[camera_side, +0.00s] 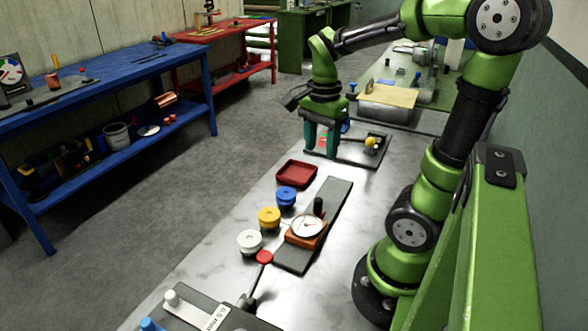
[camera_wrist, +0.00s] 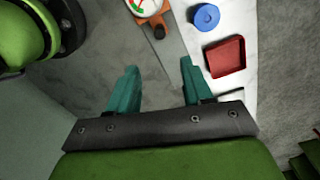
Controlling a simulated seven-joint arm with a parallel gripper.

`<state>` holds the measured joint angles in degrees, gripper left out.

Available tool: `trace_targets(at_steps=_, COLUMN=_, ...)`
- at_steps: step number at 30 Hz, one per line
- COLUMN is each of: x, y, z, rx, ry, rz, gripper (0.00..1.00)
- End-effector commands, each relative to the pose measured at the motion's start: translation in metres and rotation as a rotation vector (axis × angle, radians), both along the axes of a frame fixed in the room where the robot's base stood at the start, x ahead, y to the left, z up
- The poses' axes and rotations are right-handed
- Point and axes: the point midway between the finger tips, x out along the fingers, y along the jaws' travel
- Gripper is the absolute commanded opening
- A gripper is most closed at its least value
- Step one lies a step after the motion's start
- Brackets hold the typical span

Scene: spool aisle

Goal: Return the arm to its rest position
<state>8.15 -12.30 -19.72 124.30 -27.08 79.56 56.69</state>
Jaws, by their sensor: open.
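My gripper (camera_side: 321,154) hangs over the far part of the metal bench in the side view, above a dark plate with a yellow knob (camera_side: 370,142). In the wrist view its teal fingers (camera_wrist: 158,67) are wide apart, with nothing held between them. A red tray (camera_side: 297,174) lies on the bench, nearer the side camera than my gripper; it also shows in the wrist view (camera_wrist: 225,58), right of the fingers.
A dial gauge (camera_side: 306,226) on an orange base sits on a dark strip beside the spools. A red-knobbed lever (camera_side: 264,257) stands near the front. A blue workbench (camera_side: 100,96) is across the floor. Bare bench surface (camera_side: 213,262) lies left of the white spool.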

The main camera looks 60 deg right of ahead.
Motion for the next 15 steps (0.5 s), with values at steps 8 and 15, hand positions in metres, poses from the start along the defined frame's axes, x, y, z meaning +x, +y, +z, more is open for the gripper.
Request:
trace_targets(at_steps=8, x=0.013, y=0.018, z=-0.004, rx=-0.007, ry=-0.099, rz=0.359, gripper=0.5)
trace_targets(at_steps=15, x=0.026, y=0.118, z=0.023, rx=-0.188, ry=-0.472, rz=1.177, gripper=0.5)
